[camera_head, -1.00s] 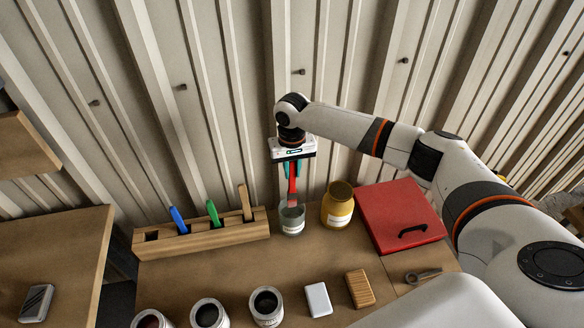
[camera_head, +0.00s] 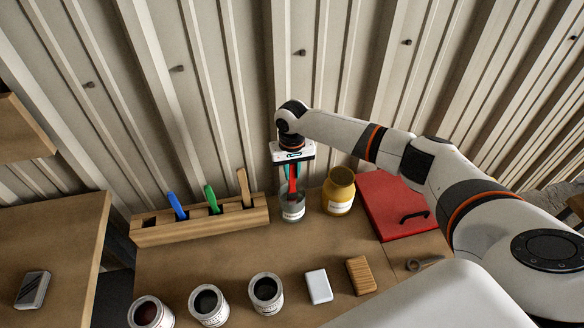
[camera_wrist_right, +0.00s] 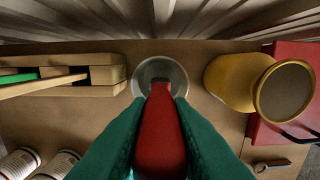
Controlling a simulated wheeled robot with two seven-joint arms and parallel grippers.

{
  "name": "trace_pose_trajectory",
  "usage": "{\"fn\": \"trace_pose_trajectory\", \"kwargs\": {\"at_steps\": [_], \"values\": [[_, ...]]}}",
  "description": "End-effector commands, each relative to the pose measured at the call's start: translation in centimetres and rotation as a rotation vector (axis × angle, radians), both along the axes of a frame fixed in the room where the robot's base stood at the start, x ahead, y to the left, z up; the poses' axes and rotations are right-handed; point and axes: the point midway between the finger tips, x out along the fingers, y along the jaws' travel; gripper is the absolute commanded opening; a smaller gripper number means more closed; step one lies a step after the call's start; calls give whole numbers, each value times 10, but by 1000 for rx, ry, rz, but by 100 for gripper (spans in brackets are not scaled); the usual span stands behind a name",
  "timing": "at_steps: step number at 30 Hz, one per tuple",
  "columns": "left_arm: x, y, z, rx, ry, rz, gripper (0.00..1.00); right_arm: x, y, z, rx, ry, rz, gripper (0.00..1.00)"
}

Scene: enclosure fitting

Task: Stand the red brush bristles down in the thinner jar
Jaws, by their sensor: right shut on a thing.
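The red brush (camera_head: 292,182) hangs upright, handle up, below my right gripper (camera_head: 291,170). The gripper's teal fingers are shut on its handle; the red handle (camera_wrist_right: 160,135) also shows between the fingers in the right wrist view. The thinner jar (camera_head: 293,212), a small glass jar with a white label, stands directly under the brush. The brush's lower end appears to be within the jar's mouth. In the wrist view the jar's round rim (camera_wrist_right: 137,80) shows around the brush's far end. The bristles are hidden, so I cannot tell whether they touch the bottom. My left gripper is not in view.
A wooden brush rack (camera_head: 190,233) with blue, green and wooden handles stands left of the jar. A yellow jar (camera_head: 338,196) and a red case (camera_head: 392,205) stand to the right. Several cans, a white block (camera_head: 318,287) and a ribbed wooden block (camera_head: 361,276) lie in front.

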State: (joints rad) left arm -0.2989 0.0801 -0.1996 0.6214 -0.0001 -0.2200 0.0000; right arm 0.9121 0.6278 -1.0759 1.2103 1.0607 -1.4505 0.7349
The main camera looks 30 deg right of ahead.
Motion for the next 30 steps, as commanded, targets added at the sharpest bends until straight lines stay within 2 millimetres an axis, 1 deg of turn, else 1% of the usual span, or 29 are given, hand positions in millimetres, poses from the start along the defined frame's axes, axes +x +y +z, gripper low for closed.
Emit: {"fn": "trace_pose_trajectory", "kwargs": {"at_steps": [7,8,12,20,23,26,30], "values": [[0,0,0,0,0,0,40,0,0,-1,0,0,0,0],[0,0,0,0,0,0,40,0,0,-1,0,0,0,21],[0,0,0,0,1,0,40,0,0,-1,0,0,0,44],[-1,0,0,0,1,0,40,0,0,-1,0,0,0,45],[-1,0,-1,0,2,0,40,0,0,3,1,-1,1,45],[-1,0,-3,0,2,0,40,1,0,15,1,-2,2,45],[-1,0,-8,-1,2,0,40,1,0,43,1,-5,1,45]]}}
